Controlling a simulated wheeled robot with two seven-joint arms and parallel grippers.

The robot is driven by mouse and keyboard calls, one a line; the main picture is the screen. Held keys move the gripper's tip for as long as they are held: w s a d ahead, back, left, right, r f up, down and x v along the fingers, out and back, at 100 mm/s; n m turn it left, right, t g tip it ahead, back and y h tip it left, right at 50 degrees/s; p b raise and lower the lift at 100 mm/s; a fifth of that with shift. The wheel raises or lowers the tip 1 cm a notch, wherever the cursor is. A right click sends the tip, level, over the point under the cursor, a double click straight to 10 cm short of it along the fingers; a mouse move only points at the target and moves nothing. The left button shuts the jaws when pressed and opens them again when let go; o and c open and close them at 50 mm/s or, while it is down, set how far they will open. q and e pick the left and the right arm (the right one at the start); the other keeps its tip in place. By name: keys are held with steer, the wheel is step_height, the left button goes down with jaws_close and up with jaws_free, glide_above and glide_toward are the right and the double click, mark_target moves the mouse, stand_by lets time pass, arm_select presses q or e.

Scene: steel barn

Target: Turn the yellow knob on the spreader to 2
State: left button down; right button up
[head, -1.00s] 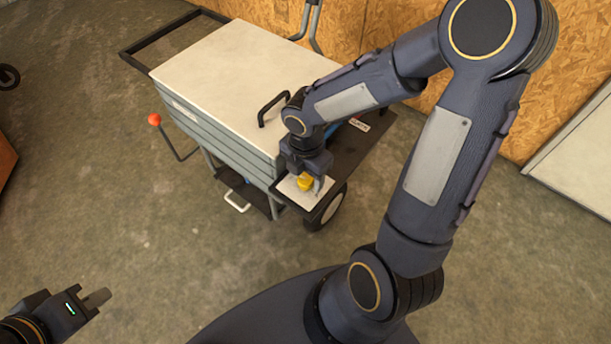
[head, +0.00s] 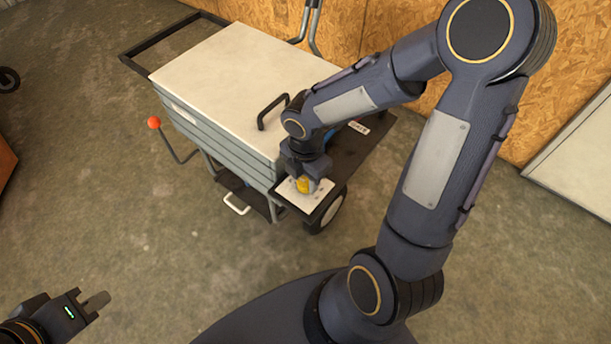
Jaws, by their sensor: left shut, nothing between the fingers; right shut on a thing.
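The spreader (head: 225,60) is a grey box cart with a cream lid, standing in the upper middle of the head view. The yellow knob (head: 303,186) sits on a small white plate (head: 318,196) on the dark shelf at its near right corner. My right gripper (head: 306,184) reaches down over the plate and is shut on the knob. The fingers hide part of the knob, and the marks on the plate are too small to read. My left gripper (head: 97,302) is shut and empty at the lower left, far from the spreader.
A black lid handle (head: 268,110) stands close beside my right wrist. A lever with an orange ball (head: 154,122) sticks out on the left side. A wheel (head: 329,211) is below the shelf. A wood-board wall is behind; the concrete floor in front is clear.

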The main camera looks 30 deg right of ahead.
mark_target(306, 181)
steer(key=m, duration=0.4)
steer(key=m+b, duration=0.1)
steer(key=m, duration=0.2)
steer(key=shift+m, duration=0.3)
steer(key=m, duration=0.3)
steer(key=shift+m+b, duration=0.3)
steer(key=shift+m, duration=1.8)
steer(key=o, duration=1)
step_height(306, 181, up, 8)
steer(key=shift+f+p, duration=0.1)
steer(key=shift+p, duration=1.1)
